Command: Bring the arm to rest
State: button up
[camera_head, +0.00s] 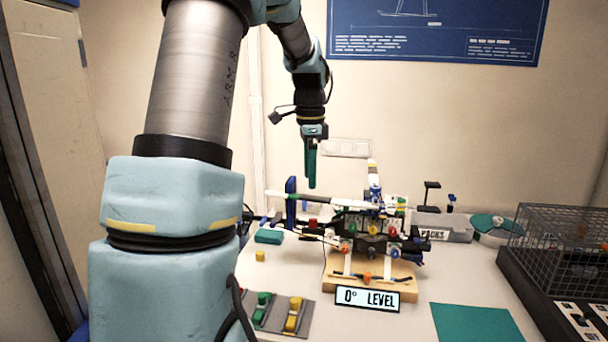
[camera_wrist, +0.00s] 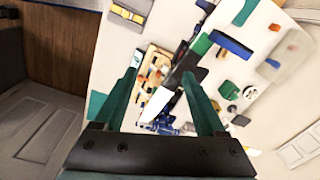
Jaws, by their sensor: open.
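My gripper (camera_head: 311,185) hangs from my raised arm, fingers pointing down, above the back part of the table. In the wrist view its two green fingers (camera_wrist: 165,95) are spread apart with nothing between them. Below it is the wiring rig (camera_head: 370,232), a cluster of dark parts and coloured knobs on a wooden base (camera_head: 345,287). The fingers are apart from the rig.
A "0° LEVEL" sign (camera_head: 367,298) stands before the rig. A switch panel (camera_head: 283,314) lies at front left, a green mat (camera_head: 475,323) at front right. A wire cage (camera_head: 565,245) stands at the right. A grey bin (camera_head: 443,228) and a blue upright plate (camera_head: 291,202) flank the rig.

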jog(key=s+a+f+n, duration=0.4)
jog(key=s+n, duration=0.3)
jog(key=s, duration=0.2)
jog(key=s+a+f+n+t, duration=0.1)
jog(key=s+a+f+n, duration=0.4)
jog(key=s, duration=0.5)
notch_tip(320, 180, down, 2)
jog(key=n, duration=0.3)
jog(key=shift+a+n, duration=0.3)
